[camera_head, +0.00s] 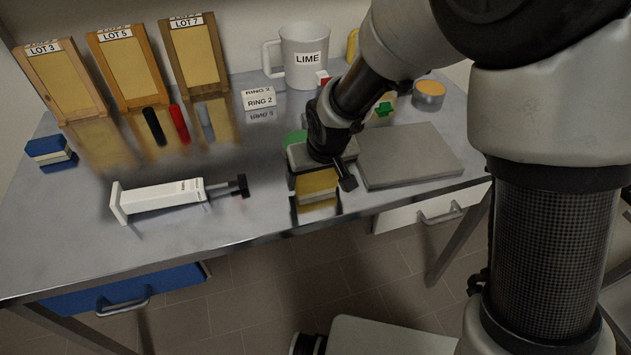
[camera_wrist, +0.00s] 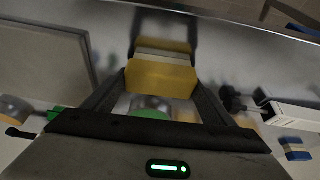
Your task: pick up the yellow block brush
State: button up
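The yellow block brush (camera_head: 317,186) sits near the front edge of the steel table, with a yellow block above a pale layer. My gripper (camera_head: 320,178) points down over it, with one dark finger on its left and one on its right. In the wrist view the yellow block brush (camera_wrist: 160,78) lies between the tips of my gripper (camera_wrist: 161,84). The fingers are spread about as wide as the block. They look open around it, and I cannot see clear contact on either side.
A white syringe-like tool (camera_head: 160,197) lies to the left, and a grey slab (camera_head: 410,155) to the right. A blue block brush (camera_head: 48,151) is at far left. Lot frames (camera_head: 125,66), a LIME jug (camera_head: 304,58) and a RING 2 label (camera_head: 260,98) stand behind. A green item (camera_wrist: 150,114) is close by.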

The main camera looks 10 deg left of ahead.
aim_at(315, 175)
jog(key=shift+c, duration=0.5)
notch_tip(315, 175, up, 10)
jog(key=shift+p, duration=0.7)
jog(key=o, duration=0.4)
jog(key=shift+c, duration=1.2)
